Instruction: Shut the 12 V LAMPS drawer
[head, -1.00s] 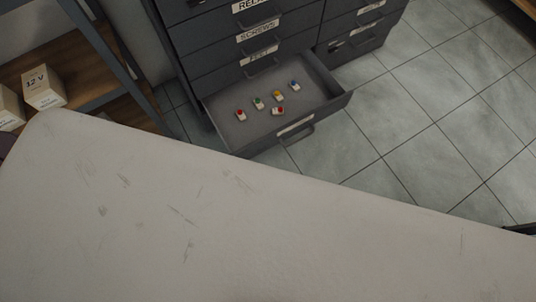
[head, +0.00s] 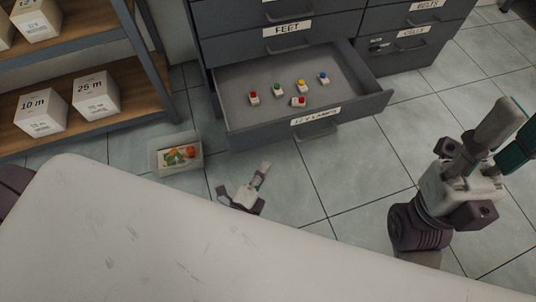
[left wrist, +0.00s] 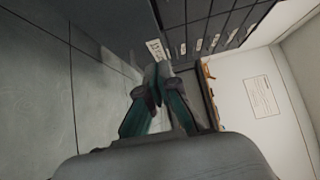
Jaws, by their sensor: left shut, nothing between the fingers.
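The 12 V LAMPS drawer (head: 352,116) stands open at the bottom of the dark grey cabinet, its label and bar handle (head: 318,133) facing me. Several small pieces with red, green, yellow and blue tops lie inside, among them a blue one (head: 323,77). My left gripper (head: 264,168) is low in front of the drawer's left part, apart from its front in the head view. In the left wrist view its shut, empty fingers (left wrist: 161,72) point towards a label on the cabinet. My right gripper (head: 518,150) is at the right edge, partly cut off; its opening is unclear.
A clear bin (head: 176,153) with coloured items stands on the floor left of the drawer. A shelf (head: 120,90) with white boxes stands at the left. The FEET drawer (head: 290,42) above is shut. Tiled floor (head: 345,185) is clear before the drawer.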

